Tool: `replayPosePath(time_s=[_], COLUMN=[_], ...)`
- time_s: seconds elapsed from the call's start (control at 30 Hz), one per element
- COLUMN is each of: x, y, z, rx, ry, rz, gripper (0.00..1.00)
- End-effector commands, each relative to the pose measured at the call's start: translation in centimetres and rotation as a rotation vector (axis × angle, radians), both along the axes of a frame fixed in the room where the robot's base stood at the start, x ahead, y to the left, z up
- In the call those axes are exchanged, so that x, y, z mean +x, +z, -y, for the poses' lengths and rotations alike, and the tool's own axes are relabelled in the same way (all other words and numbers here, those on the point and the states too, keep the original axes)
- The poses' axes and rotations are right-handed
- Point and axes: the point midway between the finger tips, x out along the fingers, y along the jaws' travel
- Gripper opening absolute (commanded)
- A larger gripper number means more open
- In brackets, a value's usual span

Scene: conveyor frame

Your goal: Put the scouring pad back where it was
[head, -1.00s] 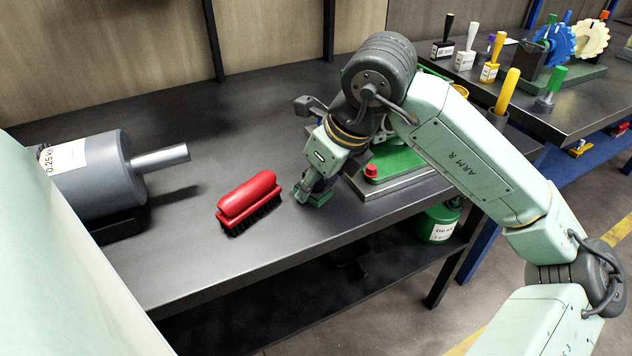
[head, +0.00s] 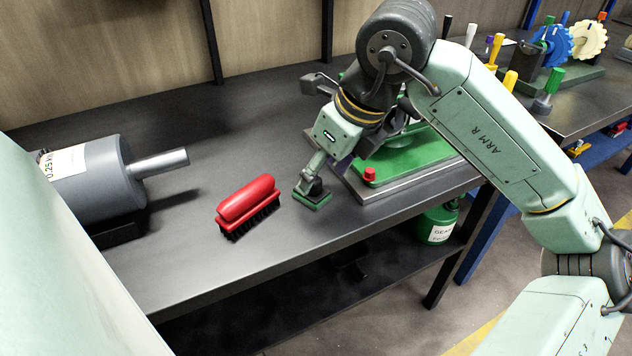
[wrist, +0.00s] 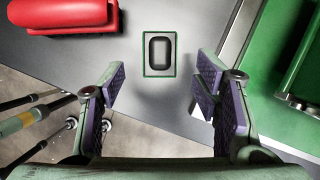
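The scouring pad (head: 312,196) is a small green-edged block with a black handle on top. It rests flat on the dark bench, between the red brush and the green fixture. In the wrist view the pad (wrist: 147,72) lies ahead of my fingers, clear of both. My gripper (head: 330,168) is just above the pad in the head view. The wrist view shows my gripper (wrist: 160,84) open, with nothing between its purple finger pads.
A red brush (head: 248,206) lies left of the pad. A green fixture on a metal plate (head: 400,192) stands close on the right. A grey motor (head: 92,182) is at far left. The bench behind the brush is clear. The front edge is near.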

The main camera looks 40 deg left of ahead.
Motion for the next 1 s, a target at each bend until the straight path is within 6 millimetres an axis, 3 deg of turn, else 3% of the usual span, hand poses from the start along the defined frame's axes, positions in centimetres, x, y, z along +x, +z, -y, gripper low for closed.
replayPosePath(time_s=[0.2,0.4,1.0], x=[0.0,0.0,-0.1], y=[4.3,6.4,6.8], z=[1.8,2.7,2.8], rx=[0.002,0.002,0.002], ry=[-0.004,-0.001,0.0], rz=[0.003,0.002,0.0], gripper=[0.57,0.57,0.57])
